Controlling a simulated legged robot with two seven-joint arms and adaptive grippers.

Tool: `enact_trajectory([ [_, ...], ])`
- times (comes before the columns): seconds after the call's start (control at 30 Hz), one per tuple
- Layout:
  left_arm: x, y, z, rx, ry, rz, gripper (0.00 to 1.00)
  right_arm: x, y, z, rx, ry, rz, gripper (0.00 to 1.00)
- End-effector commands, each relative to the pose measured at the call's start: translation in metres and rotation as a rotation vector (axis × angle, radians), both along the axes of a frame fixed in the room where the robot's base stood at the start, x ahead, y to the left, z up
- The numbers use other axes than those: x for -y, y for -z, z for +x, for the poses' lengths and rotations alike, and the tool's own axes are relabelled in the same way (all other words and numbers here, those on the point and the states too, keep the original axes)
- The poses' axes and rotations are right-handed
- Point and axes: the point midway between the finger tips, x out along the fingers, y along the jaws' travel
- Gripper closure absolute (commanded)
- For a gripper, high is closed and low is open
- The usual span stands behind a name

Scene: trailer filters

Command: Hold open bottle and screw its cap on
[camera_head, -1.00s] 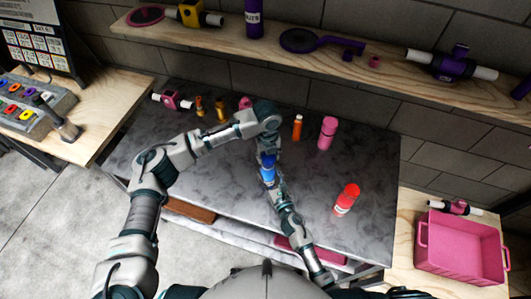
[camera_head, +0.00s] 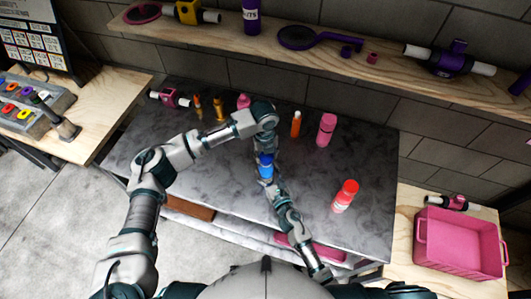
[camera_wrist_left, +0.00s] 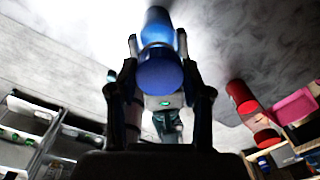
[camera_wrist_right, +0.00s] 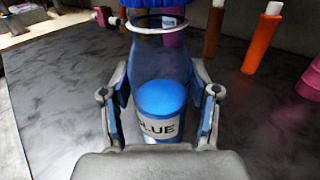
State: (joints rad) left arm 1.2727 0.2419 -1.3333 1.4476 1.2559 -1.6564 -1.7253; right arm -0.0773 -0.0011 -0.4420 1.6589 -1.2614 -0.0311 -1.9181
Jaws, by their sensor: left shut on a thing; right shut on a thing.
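The blue bottle (camera_wrist_right: 158,135) has clear walls, blue contents and a "BLUE" label. It is upright between the fingers of my right gripper (camera_wrist_right: 158,118), above the grey table. The blue cap (camera_wrist_left: 160,72) is between the fingers of my left gripper (camera_wrist_left: 160,85), lined up with the bottle's top. In the right wrist view, the cap (camera_wrist_right: 150,4) shows at the top edge, above a white ring on the neck. I cannot tell how far it is threaded. In the head view, the bottle (camera_head: 265,172) is over the middle of the table, and both grippers meet there.
A red bottle (camera_head: 345,196) stands to the right on the grey table (camera_head: 215,185). A pink bottle (camera_head: 326,130) and an orange one (camera_head: 296,124) stand at the back. A pink crate (camera_head: 460,250) is on the right bench.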

Motion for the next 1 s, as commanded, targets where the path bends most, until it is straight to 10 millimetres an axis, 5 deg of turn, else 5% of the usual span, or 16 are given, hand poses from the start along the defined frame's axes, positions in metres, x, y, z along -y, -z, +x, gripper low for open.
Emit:
enact_trajectory([
  [0.47, 0.0002, 0.0066, 0.0, -0.001, 0.067, -0.001, 0.65, 0.0001, 0.0016, -0.0003, -0.003, 0.0, 0.0, 1.0],
  [0.8, 0.0005, 0.0068, -0.0031, -0.006, 0.846, 0.0, 0.64, 0.0014, 0.0015, 0.0, -0.003, 0.002, -0.001, 1.0],
  [1.0, -0.0008, 0.0071, -0.0041, -0.008, 1.11, -0.002, 0.64, 0.0014, 0.0016, 0.0004, -0.003, 0.004, -0.001, 1.0],
])
